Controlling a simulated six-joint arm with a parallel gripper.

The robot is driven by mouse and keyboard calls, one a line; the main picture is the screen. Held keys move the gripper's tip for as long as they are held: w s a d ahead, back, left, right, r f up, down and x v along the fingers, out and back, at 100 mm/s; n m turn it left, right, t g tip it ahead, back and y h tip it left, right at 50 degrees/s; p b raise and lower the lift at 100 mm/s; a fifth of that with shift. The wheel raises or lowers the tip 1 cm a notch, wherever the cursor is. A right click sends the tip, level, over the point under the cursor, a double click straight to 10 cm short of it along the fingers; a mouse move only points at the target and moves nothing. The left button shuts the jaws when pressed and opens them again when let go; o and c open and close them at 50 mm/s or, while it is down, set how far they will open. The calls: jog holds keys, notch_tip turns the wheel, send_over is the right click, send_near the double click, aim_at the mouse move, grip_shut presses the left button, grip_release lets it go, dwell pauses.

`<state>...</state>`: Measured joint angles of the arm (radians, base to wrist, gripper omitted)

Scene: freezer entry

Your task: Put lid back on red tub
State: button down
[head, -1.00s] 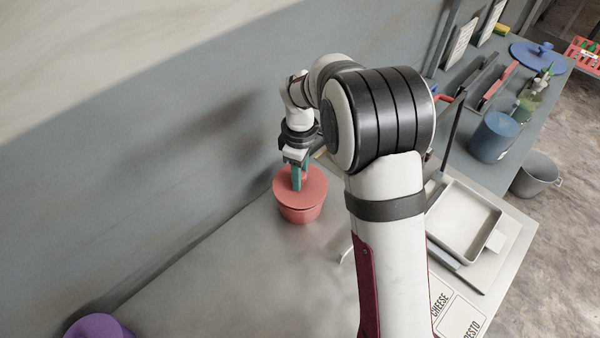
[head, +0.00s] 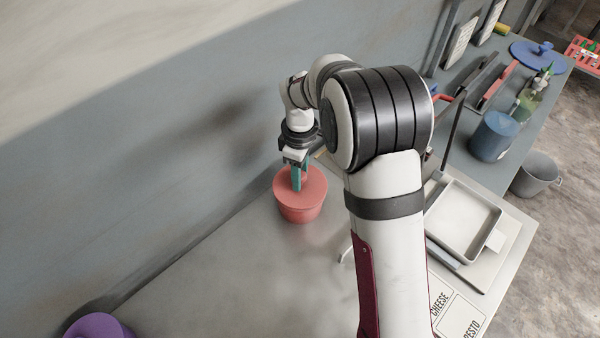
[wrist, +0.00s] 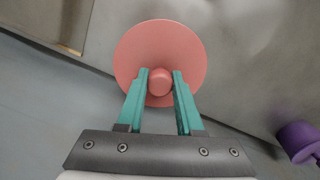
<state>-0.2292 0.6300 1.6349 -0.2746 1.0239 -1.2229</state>
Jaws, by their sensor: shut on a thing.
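The red lid (head: 313,185) lies over the mouth of the red tub (head: 302,215) on the grey counter near the wall. No clear gap shows between lid and tub in the head view; whether it is fully seated I cannot tell. My gripper (head: 298,187) points down from above, its teal fingers shut on the lid's knob. In the wrist view the fingers (wrist: 160,78) flank the round knob at the middle of the lid (wrist: 160,45). The lid hides nearly all of the tub there.
The wall stands close behind the tub. A purple object (head: 98,327) is at the lower left. A metal tray (head: 463,222) and cards (head: 460,318) lie right of my arm. A blue container (head: 494,137) stands farther back. Counter left of the tub is clear.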

dwell(0.4)
grip_release()
dwell(0.4)
jog(key=shift+r, duration=3.5)
grip_shut()
